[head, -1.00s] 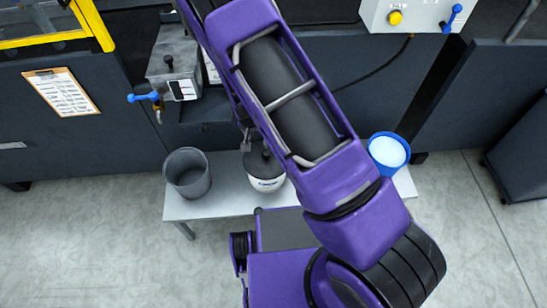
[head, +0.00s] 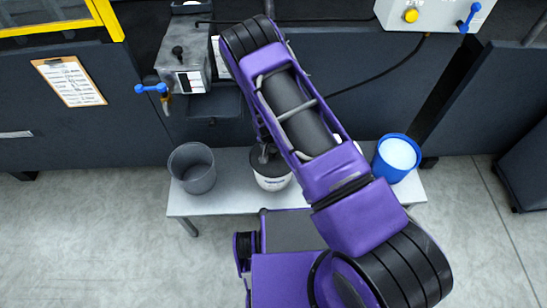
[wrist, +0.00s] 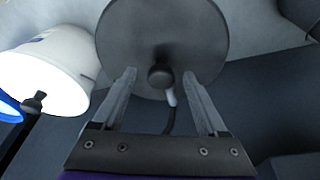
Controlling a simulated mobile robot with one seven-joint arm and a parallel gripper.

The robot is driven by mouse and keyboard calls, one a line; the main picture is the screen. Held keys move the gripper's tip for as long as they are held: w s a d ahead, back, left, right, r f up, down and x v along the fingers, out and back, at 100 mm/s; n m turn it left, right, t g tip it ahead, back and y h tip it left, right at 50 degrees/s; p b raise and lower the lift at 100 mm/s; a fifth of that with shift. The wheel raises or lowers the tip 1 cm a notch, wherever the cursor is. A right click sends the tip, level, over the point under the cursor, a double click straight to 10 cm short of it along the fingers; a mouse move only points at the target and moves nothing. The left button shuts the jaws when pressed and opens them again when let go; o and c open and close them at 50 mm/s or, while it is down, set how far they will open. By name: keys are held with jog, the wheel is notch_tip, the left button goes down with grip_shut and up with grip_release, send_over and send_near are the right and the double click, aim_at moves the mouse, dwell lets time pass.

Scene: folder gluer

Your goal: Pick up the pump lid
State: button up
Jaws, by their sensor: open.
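The pump lid is a round dark grey disc with a black knob at its centre, in the wrist view (wrist: 200,40). In the head view the lid (head: 266,162) sits on top of a white container (head: 272,182) on the bench. My gripper (wrist: 160,78) is open, with one finger to each side of the knob in the wrist view. The fingers overlap the lid's near edge in the picture; I see no contact with the knob. In the head view my arm hides part of the lid and most of the gripper.
The light grey bench (head: 225,200) also holds an empty grey bucket (head: 192,170) at left and a blue bucket (head: 397,158) with pale contents at right. A white tub (wrist: 45,65) stands beside the lid in the wrist view. Dark machine panels stand behind the bench.

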jog(key=shift+x, duration=0.8)
grip_shut()
